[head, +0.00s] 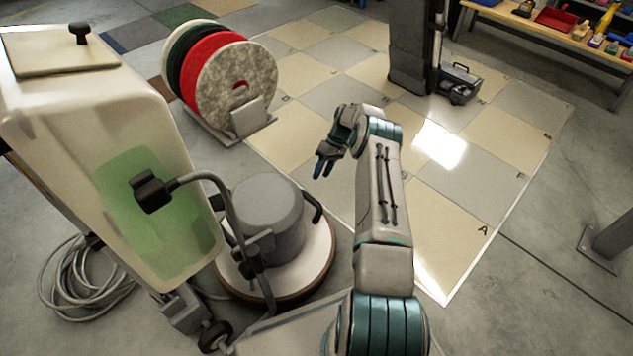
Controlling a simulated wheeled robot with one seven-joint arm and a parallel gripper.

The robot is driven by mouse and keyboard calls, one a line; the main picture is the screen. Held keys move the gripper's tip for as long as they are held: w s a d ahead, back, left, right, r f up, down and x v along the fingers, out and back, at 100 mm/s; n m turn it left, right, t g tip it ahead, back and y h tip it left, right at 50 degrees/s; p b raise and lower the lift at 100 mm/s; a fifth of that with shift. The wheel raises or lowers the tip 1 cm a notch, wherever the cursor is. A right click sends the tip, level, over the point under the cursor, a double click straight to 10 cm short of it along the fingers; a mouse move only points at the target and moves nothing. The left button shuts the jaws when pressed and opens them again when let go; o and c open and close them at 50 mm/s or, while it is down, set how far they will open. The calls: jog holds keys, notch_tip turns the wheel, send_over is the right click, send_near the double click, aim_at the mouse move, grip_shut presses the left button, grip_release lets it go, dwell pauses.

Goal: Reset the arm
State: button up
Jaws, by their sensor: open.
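My arm reaches forward from the bottom of the head view, over the tiled floor. My gripper (323,165) is at its end, pointing down and to the left. Its dark blue fingers stand apart with nothing visible between them.
The polisher's cream tank (75,130) fills the left, with a coiled cable (85,285) below. A rack of upright pads, including a red pad (205,70), stands behind. A dark column, a bench with tools (560,30) and a post (610,240) are further off.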

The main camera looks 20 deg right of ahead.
jog(key=shift+v, duration=1)
jog(key=s+a+r+h+p, duration=0.15)
jog(key=a+r+p, duration=0.35)
jog(key=r, duration=1)
jog(key=s+a+r+m+t+h+p, duration=0.15)
jog(key=r+p, duration=0.55)
jog(key=r, duration=0.9)
jog(key=s+a+r+h+p, duration=0.1)
jog(key=s+a+r+p, duration=0.4)
jog(key=r, duration=1)
jog(key=s+a+r+m+t+h+p, duration=0.1)
jog(key=s+a+r+p, duration=0.1)
jog(key=s+r+p, duration=0.6)
jog(key=s+a+r+t+h+p, duration=0.15)
jog(key=s+r+p, duration=0.25)
jog(key=r, duration=0.9)
jog(key=s+a+r+m+p, duration=0.1)
jog(key=s+r+p, duration=0.3)
jog(key=s, duration=0.4)
jog(key=s+a+r+m+t+p, duration=0.1)
jog(key=s+r+p, duration=0.3)
jog(key=s, duration=0.3)
jog(key=shift+s+a+r+y+p, duration=0.3)
jog(key=shift+s+r+y+p, duration=0.1)
jog(key=shift+p, duration=0.35)
